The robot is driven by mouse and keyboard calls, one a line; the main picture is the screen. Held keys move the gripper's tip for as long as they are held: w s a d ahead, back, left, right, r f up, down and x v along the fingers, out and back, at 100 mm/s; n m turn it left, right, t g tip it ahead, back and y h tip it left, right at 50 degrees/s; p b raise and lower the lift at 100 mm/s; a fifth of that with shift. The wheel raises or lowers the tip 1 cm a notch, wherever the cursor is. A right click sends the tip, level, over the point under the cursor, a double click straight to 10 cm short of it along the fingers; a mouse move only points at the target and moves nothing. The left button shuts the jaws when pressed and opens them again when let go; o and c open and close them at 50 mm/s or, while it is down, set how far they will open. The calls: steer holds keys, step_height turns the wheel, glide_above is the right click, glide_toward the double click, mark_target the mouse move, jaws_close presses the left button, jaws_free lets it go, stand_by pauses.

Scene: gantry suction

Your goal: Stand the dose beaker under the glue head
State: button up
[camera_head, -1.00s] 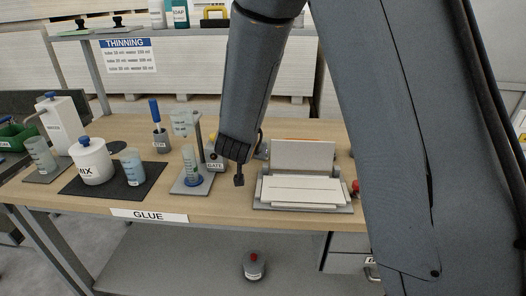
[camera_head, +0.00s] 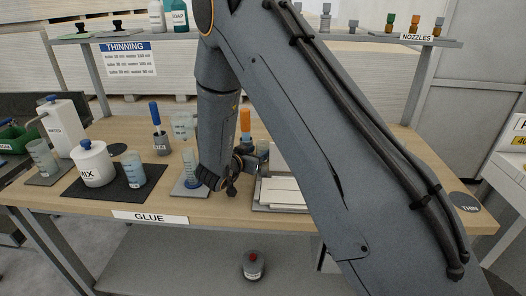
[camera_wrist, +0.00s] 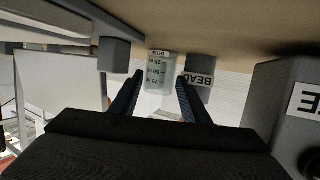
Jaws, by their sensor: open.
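My gripper (camera_head: 230,188) is low over the right side of the small glue stand, open. In the wrist view its two fingers (camera_wrist: 160,78) are spread. A clear beaker with graduation marks and a label starting "DOS" (camera_wrist: 158,68) shows between and beyond the fingertips; I cannot tell whether they touch it. In the head view a clear beaker (camera_head: 188,160) with a blue lower part stands upright on the stand's base plate (camera_head: 183,192), below the pale glue head (camera_head: 181,122). My arm hides its right side. I cannot tell if both views show the same beaker.
A MIX pot (camera_head: 93,168) and another beaker (camera_head: 132,165) stand on a dark mat. A beaker (camera_head: 42,155) stands by a white dispenser (camera_head: 65,125). A BEAD block (camera_wrist: 201,82) is beside the fingers. A pale tray (camera_head: 282,193) lies right of my gripper.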

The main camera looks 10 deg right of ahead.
steer(key=shift+x, duration=0.8)
steer(key=shift+c, duration=0.2)
steer(key=c, duration=0.8)
steer(key=shift+r, duration=0.15)
